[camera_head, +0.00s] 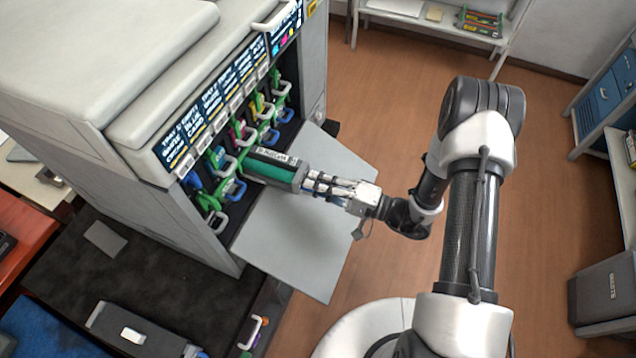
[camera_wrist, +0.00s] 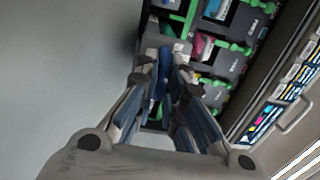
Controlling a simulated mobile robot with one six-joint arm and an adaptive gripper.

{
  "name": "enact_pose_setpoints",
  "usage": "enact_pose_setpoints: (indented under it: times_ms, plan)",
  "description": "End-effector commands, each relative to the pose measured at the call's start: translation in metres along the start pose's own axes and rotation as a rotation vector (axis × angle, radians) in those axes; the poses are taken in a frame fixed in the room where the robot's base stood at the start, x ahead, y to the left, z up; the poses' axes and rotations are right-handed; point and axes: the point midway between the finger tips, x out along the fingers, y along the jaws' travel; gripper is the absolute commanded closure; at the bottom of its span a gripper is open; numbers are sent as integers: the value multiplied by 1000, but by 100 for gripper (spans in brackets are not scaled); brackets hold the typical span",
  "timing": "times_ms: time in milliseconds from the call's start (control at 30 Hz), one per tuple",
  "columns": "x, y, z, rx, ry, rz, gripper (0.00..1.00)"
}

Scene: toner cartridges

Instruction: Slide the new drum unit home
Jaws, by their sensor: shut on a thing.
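The drum unit (camera_head: 268,168) is a dark cartridge with a green drum side and a white label. It lies level, its far end at the row of slots in the printer (camera_head: 190,215) and its near end sticking out over the lowered door (camera_head: 300,245). My gripper (camera_head: 312,183) is shut on its near end. In the wrist view my gripper's fingers (camera_wrist: 165,85) point at the slots and hide most of the drum unit. How deep the unit sits in its slot cannot be told.
Several green latches and pale handles (camera_head: 262,105) line the slots beside the unit. A dark cartridge (camera_head: 140,330) lies on the dark mat at lower left, with another handled piece (camera_head: 252,335) near the mat's edge.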

Motion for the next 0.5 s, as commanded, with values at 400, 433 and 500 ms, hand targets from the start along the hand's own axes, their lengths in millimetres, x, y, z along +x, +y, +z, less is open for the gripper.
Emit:
enact_pose_setpoints:
  times_ms: [400, 433, 500]
  plan:
    - [39, 0, 0, -4, -4, -5, 100]
    - [42, 0, 0, -3, -3, -5, 100]
    - [48, 0, 0, -3, -4, -5, 100]
